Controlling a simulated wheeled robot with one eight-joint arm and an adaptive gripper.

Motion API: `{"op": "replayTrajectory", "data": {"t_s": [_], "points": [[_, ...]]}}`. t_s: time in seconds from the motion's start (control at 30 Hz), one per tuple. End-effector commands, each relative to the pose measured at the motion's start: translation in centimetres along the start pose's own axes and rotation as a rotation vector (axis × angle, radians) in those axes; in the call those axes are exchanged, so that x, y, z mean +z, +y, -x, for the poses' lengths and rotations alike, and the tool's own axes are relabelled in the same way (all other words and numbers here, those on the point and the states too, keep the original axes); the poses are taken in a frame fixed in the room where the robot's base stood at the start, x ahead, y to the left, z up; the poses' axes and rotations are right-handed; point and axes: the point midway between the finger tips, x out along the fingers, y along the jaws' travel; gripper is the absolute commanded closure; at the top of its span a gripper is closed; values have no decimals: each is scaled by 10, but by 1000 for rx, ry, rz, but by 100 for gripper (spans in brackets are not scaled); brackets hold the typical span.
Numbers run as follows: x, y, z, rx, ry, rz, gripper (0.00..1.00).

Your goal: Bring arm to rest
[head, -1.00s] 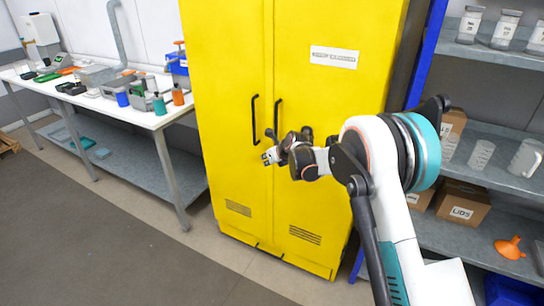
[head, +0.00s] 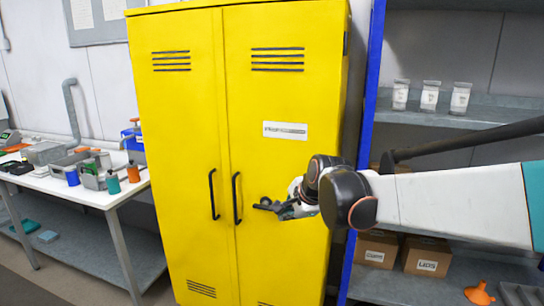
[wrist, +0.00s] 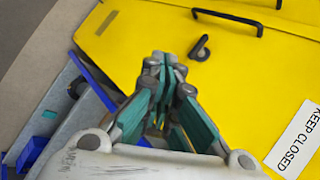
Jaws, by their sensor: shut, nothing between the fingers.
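My gripper (head: 280,209) is in front of the right door of the yellow cabinet (head: 180,120), just right of its black handles (head: 236,198). In the wrist view my gripper (wrist: 160,62) shows its teal-sided fingers together at the tips, with nothing between them. My arm reaches in from the right edge of the head view. Both cabinet doors are shut. I cannot tell the exact gap between my gripper and the door.
A blue-framed shelf (head: 360,170) stands right of the cabinet, with jars (head: 430,96) above and cardboard boxes (head: 427,256) below. A workbench (head: 95,196) with bottles and tools stands at the left. The floor before the bench is clear.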

Motion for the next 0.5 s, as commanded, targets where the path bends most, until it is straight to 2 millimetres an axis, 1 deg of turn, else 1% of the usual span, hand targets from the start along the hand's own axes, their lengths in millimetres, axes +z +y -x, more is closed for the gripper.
{"op": "replayTrajectory", "data": {"t_s": [0.03, 0.1, 0.17, 0.2, 0.37, 0.5], "points": [[-4, 12, 20, 5, 14, 64, 100], [-10, 29, 42, 13, 34, 164, 100], [-14, 44, 60, 22, 49, 249, 100], [-16, 54, 72, 29, 58, 307, 100], [-25, 100, 114, 64, 94, 533, 100], [-30, 144, 144, 103, 120, 731, 100]]}}
